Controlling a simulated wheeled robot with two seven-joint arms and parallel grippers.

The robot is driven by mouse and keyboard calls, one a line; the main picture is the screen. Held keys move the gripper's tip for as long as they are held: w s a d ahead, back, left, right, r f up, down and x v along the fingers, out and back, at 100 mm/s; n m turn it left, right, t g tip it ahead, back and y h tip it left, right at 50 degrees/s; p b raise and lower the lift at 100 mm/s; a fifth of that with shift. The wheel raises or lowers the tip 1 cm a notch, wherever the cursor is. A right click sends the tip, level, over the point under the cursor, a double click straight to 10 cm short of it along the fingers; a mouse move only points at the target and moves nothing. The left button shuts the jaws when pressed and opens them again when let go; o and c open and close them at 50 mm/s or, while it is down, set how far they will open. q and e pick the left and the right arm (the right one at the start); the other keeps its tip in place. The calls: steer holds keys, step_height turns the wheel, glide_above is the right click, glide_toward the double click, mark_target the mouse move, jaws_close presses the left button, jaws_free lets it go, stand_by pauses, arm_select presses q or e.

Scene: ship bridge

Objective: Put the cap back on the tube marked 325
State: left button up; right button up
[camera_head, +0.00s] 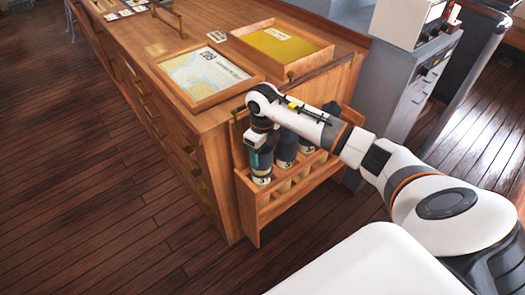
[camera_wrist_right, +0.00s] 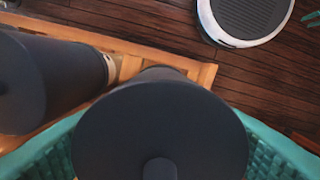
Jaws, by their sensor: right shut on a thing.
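My right gripper (camera_head: 259,158) points down at the left end of the wooden rack on the cabinet's end. In the right wrist view its teal finger pads are shut around a dark round cap (camera_wrist_right: 160,125) with a small knob on top. Below it in the head view is a dark tube (camera_head: 262,172) with a pale lower part and a mark too small to read. I cannot tell whether the cap is seated on that tube. Dark tubes stand beside it (camera_head: 286,150), partly behind my arm; one shows at left in the wrist view (camera_wrist_right: 50,80). My left gripper is out of view.
The rack (camera_head: 292,196) has several slots, with empty ones towards the right. A framed chart (camera_head: 205,77) and a yellow-lined tray (camera_head: 280,42) lie on the cabinet top. A grey console (camera_head: 405,90) stands at right. The plank floor at left is clear.

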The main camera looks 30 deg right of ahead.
stand_by(0.7)
steer(key=o, duration=1.3)
steer(key=shift+f, duration=0.1)
steer(key=shift+r+p, duration=2.25)
steer(key=shift+r, duration=1.3)
steer(key=shift+c, duration=0.2)
jaws_close()
